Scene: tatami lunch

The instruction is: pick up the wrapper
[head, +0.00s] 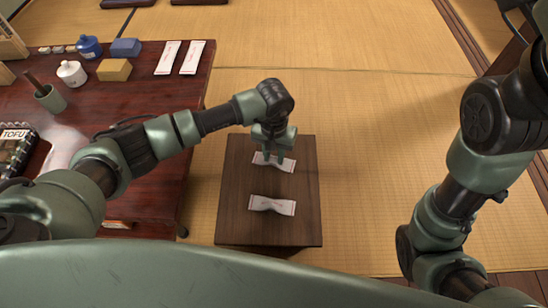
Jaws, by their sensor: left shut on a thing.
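Two small white wrappers show on the small dark wooden table (240,226) in front of me. The far wrapper (287,166) is under my left gripper (273,160), which points down and is shut on it. The gripper fingers hide the middle of this wrapper. I cannot tell whether it is lifted off the table top. The near wrapper (272,205) lies flat and apart, closer to me. My right arm comes in at the right edge, but its gripper is out of view.
A long red-brown table (150,190) stands at the left with two white packets (168,57), a blue jar (89,48), a white pot (72,74), a yellow block (115,70), a green cup (51,98) and a tofu pack (14,142). Tatami floor (390,130) right of the small table is clear.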

